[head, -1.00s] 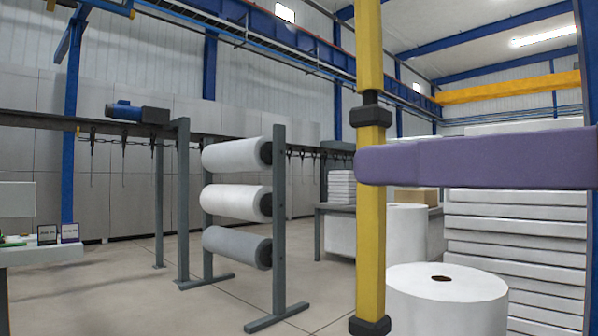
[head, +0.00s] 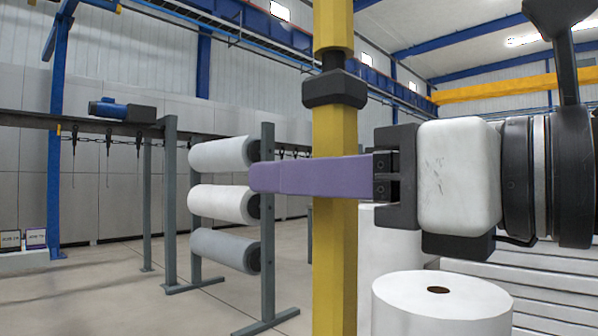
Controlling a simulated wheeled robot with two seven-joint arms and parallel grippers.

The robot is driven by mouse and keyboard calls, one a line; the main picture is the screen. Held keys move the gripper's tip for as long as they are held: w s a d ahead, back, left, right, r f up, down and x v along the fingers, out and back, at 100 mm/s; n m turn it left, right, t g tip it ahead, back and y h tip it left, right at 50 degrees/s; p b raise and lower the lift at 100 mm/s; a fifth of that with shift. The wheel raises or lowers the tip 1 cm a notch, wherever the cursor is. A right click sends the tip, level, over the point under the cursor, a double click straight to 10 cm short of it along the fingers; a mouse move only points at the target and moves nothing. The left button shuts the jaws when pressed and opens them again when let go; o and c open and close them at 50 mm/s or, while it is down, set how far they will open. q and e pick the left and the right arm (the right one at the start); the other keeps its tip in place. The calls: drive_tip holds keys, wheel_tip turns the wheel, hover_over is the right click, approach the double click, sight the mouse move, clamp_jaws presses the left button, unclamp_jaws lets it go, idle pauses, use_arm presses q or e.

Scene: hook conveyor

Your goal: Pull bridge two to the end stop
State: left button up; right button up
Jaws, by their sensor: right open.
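A yellow pole (head: 334,240) with a black collar (head: 335,90) stands upright close in front of me, and both its ends are out of view. My right gripper (head: 266,177) comes in from the right, with purple fingers and a black palm. It is open and seen side-on, so the near finger hides the far one. The fingers cross in front of the pole below the collar, and their tips reach past it to the left. I cannot tell whether the pole is between them. My left gripper is not in view. No label for bridge two or end stop is readable.
A grey rack (head: 268,220) with white and grey rolls stands left of the pole. A large white roll (head: 440,310) stands at the lower right. A yellow overhead beam (head: 490,91) spans the upper right.

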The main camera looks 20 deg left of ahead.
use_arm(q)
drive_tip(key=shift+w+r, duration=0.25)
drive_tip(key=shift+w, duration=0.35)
use_arm(e)
drive_tip(key=shift+w+a, duration=0.25)
drive_tip(key=shift+a, duration=0.35)
clamp_jaws()
drive_tip(key=shift+s+a+f+b, duration=0.1)
drive_tip(key=shift+s+a+b, duration=0.2)
drive_tip(key=shift+s+b, duration=0.6)
unclamp_jaws()
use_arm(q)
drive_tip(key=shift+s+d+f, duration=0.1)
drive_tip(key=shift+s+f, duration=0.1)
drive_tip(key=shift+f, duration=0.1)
use_arm(e)
drive_tip(key=shift+w, duration=0.15)
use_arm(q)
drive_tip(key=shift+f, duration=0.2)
use_arm(e)
drive_tip(key=shift+w+d, duration=0.1)
